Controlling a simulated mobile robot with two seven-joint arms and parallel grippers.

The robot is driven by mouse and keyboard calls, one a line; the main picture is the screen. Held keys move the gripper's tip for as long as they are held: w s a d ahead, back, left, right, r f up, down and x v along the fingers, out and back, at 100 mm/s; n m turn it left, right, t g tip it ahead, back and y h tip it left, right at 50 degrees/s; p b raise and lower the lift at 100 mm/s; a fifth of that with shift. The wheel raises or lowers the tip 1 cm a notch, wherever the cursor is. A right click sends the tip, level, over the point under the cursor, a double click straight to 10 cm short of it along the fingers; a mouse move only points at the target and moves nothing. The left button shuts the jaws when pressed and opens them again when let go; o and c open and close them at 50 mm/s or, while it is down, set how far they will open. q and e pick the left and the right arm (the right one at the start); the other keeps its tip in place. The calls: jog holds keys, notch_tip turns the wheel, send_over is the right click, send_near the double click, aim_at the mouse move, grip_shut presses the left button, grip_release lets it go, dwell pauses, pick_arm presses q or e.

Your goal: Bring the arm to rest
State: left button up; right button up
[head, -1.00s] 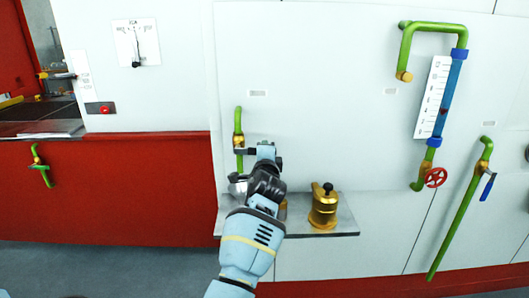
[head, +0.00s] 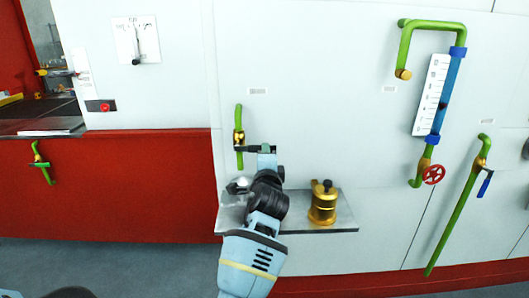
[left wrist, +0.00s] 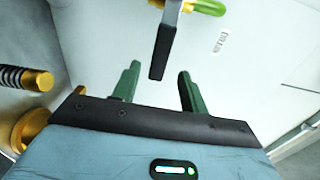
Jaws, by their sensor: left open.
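My left arm comes up from the bottom of the head view to a valve on a short green pipe (head: 239,115). The valve's brass body (head: 239,137) is in clear view, with its dark handle (head: 256,149) pointing right. My left gripper (left wrist: 158,86) is open in the left wrist view, with its two green fingers apart. The black handle (left wrist: 163,50) shows beyond and between the fingertips; neither finger visibly touches it. In the head view the wrist mostly hides the fingers. My right gripper is not in view.
A grey shelf (head: 345,222) below the valve carries a brass pot (head: 322,203) and a silvery item (head: 239,186) close to my arm. To the right are a gauge pipe with a red handwheel (head: 433,174) and a blue-handled valve (head: 485,184). The wall between is free.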

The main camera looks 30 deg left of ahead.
pick_arm(q)
jog(key=shift+v, duration=0.85)
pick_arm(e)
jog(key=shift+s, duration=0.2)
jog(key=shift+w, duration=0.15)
pick_arm(q)
jog(key=s+d+f+n+g+h+p, duration=0.1)
jog(key=s+d+f+n+h, duration=0.2)
jog(key=s+f, duration=0.9)
jog(key=s+d+f+g+h+p, duration=0.1)
jog(key=s+d+f+h, duration=0.45)
jog(key=f, duration=1.05)
jog(key=s+d+f+n+g+h, duration=0.1)
jog(key=s+d+f+n+g, duration=0.1)
jog(key=s, duration=1.2)
jog(key=s+d+f+n+g+h, duration=0.2)
jog(key=s+f+n, duration=0.3)
jog(key=s, duration=1)
notch_tip(320, 180, down, 2)
jog(key=shift+s+d+f+p, duration=0.2)
jog(key=shift+s+d+p, duration=0.1)
jog(key=shift+d, duration=0.1)
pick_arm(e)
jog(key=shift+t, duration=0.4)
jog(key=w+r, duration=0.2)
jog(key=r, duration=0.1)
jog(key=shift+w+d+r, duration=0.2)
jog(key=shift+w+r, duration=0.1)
